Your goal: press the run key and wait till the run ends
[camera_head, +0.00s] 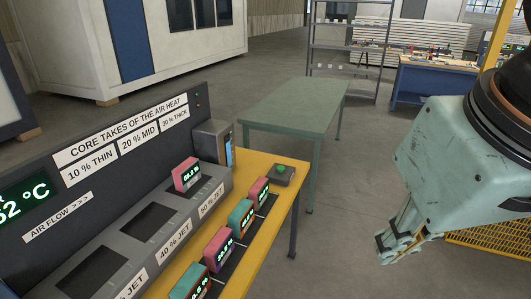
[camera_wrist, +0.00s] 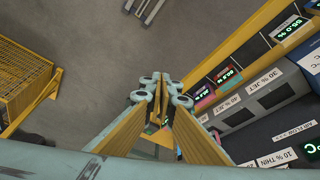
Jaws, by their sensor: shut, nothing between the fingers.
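The run key appears to be the green button (camera_head: 282,169) on a small dark box at the far right corner of the yellow bench (camera_head: 272,225); its label cannot be read. My gripper (camera_head: 384,255) hangs to the right of the bench, over the floor, apart from the key. It is shut and empty; its fingers also show in the wrist view (camera_wrist: 163,82). The key cannot be made out in the wrist view. The panel (camera_head: 120,145) carries the heading "CORE TAKES OF THE AIR HEAT" and a green display (camera_head: 24,198) ending in "2 °C", cut off by the frame.
A pink block (camera_head: 187,174) with a readout sits in the "50 % JET" bay; the other visible bays look empty. Several pink and teal blocks (camera_head: 240,217) line the bench's front. A green table (camera_head: 295,103) stands behind. A yellow mesh (camera_head: 490,248) lies right.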

